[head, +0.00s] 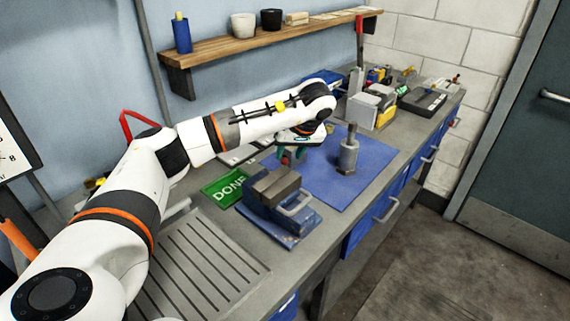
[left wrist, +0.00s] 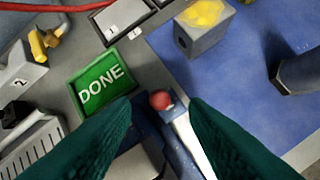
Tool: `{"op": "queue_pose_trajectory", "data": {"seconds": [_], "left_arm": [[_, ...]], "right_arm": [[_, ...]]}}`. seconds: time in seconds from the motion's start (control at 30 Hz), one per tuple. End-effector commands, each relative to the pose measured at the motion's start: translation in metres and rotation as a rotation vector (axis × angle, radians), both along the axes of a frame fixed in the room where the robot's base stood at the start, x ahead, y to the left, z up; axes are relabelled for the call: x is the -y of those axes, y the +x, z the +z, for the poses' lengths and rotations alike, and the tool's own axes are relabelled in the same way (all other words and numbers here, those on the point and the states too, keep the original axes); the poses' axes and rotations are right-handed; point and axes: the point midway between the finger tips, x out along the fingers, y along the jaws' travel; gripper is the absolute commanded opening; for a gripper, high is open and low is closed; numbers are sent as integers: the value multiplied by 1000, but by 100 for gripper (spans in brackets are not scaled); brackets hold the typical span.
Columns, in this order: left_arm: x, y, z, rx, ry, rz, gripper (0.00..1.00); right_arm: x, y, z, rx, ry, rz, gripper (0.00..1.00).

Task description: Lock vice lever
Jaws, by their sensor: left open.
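The vice (head: 276,185) stands on the bench, with a blue body and grey jaws, and a grey handle (head: 297,206) on its near right side. In the left wrist view a red ball knob (left wrist: 161,100) shows beside a pale metal bar (left wrist: 192,143), which seems to be the lever, on the blue vice body (left wrist: 150,119). My left gripper (head: 288,156) is above the bench just behind the vice. In the left wrist view its two dark green fingers (left wrist: 161,112) are apart, with the knob and bar seen between them. I cannot tell whether they touch. My right gripper is not in view.
A green DONE tray (head: 223,192) lies left of the vice. A blue mat (head: 365,175) lies to the right, with a grey metal cylinder part (head: 348,155) upright on it. A grey slatted rack (head: 200,262) is at the front left. A shelf (head: 260,41) hangs behind.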

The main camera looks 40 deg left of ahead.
Motion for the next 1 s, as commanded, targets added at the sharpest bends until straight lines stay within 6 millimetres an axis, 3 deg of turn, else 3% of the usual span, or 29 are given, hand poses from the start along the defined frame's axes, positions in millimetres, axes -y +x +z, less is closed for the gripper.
{"op": "queue_pose_trajectory", "data": {"seconds": [0.13, 0.3, 0.63, 0.77, 0.9, 1.0], "left_arm": [[12, -3, 24, 4, 0, -2, 41], [19, -5, 41, 1, 0, -1, 41], [21, -6, 45, -1, -1, -1, 41], [17, -9, 42, -9, -22, -7, 21], [-6, -23, 37, -35, -153, -67, 0], [-30, -39, 40, -31, -281, -151, 0]], "right_arm": [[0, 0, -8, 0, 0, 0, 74], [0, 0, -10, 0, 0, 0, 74], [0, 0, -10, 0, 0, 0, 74], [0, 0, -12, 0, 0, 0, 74], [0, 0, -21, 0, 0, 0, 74], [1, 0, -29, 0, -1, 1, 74]]}}
